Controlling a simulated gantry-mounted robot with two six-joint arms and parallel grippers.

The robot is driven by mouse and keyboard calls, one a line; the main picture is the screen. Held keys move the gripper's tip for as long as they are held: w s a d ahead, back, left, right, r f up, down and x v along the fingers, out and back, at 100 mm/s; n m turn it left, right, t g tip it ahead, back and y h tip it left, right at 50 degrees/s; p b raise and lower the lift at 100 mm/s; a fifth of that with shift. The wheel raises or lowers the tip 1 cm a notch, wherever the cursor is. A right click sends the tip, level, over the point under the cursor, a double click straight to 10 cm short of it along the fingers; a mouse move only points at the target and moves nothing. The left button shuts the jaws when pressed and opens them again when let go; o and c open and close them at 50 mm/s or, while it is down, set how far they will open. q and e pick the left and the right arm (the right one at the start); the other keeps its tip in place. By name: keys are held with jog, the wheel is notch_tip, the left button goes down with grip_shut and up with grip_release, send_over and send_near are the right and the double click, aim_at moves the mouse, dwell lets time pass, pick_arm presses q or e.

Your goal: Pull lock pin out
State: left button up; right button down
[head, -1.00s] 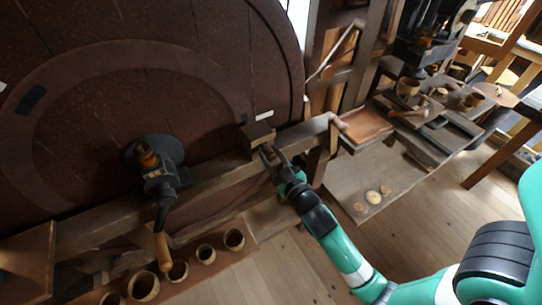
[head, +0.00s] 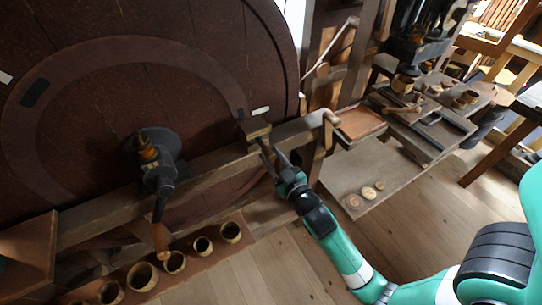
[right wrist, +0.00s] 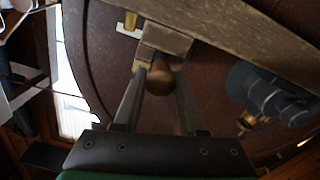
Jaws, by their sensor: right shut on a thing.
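The lock pin's rounded wooden knob (right wrist: 160,79) shows between my right gripper's fingers in the right wrist view. My right gripper (right wrist: 162,82) is shut on it. The knob sits just in front of a small wooden block (right wrist: 165,42), which also shows on the beam in the head view (head: 255,128). I cannot tell how far the pin's shaft reaches into the block. In the head view my right gripper (head: 271,156) points up at the block from the lower right, and its fingers mostly hide the pin. My left gripper is not in view.
A huge dark round wheel or disc (head: 110,80) stands behind the wooden beam (head: 215,165). A black tap with a wooden handle (head: 158,175) is at left. Several wooden cups (head: 175,262) stand below. Discs (head: 368,193) lie on a low shelf at right.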

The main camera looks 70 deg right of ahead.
jog(key=shift+s+a, duration=0.1)
jog(key=shift+c, duration=2.3)
grip_release()
jog(key=b+v, duration=0.2)
jog(key=v, duration=0.9)
jog(key=shift+s+a, duration=0.15)
jog(key=shift+s, duration=0.05)
